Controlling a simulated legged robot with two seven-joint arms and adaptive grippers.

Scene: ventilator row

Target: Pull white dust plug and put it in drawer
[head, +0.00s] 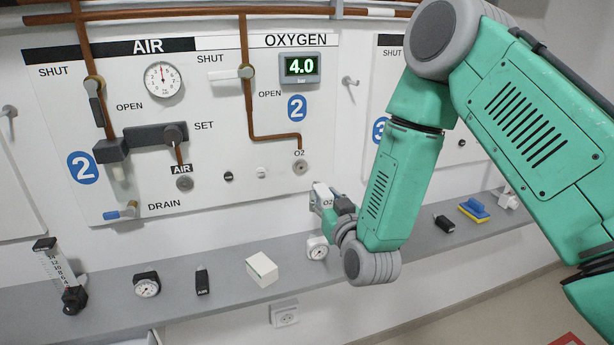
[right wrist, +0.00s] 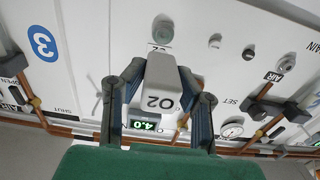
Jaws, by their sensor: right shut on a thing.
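My right gripper (head: 338,212) is shut on a pale grey-white block marked O2 (head: 322,192), in front of the wall panel below the O2 outlet (head: 300,168). In the right wrist view the block (right wrist: 163,85) sits between both fingers of the gripper (right wrist: 160,95), apart from the outlet (right wrist: 162,30). A small white round plug (head: 261,172) is in the panel left of the O2 outlet, beside a dark one (head: 228,176). A pale box edge (head: 128,339) shows at the bottom left; I cannot tell if it is the drawer. My left gripper is out of view.
Valves and copper pipes stick out from the panel. My right arm covers part of the shelf.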

